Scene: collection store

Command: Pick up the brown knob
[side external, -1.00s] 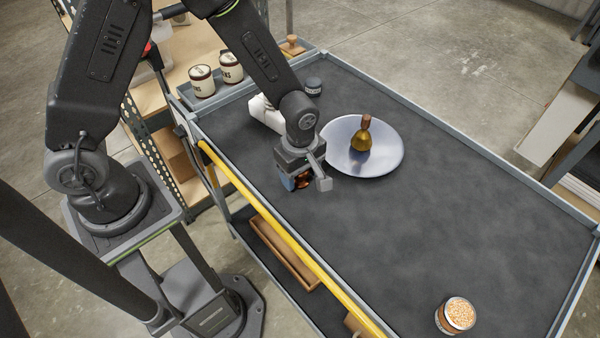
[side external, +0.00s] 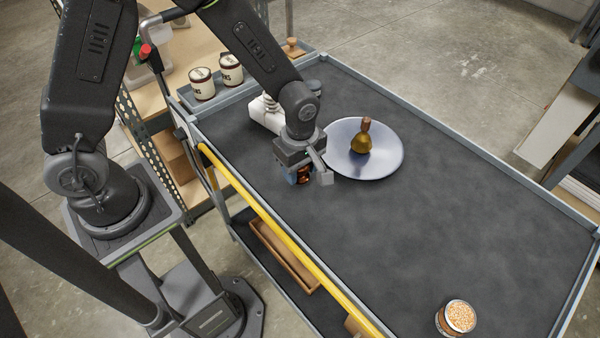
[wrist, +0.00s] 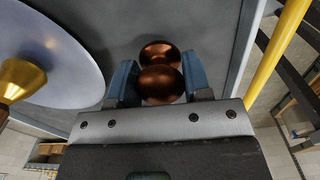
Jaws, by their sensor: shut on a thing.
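The brown knob (wrist: 160,84) is a shiny, copper-brown rounded piece between the two blue fingers in the wrist view. My gripper (wrist: 160,88) is shut on it. In the side external view my gripper (side external: 303,176) is low over the dark cart top, left of the round plate, and the brown knob (side external: 304,175) is mostly hidden behind the fingers. I cannot tell whether the knob touches the cart top.
A pale round plate (side external: 340,168) bearing a brass bell with a brown handle (side external: 361,142) is close to the right of my gripper. A jar (side external: 457,316) is at the front right. The cart's middle is clear.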

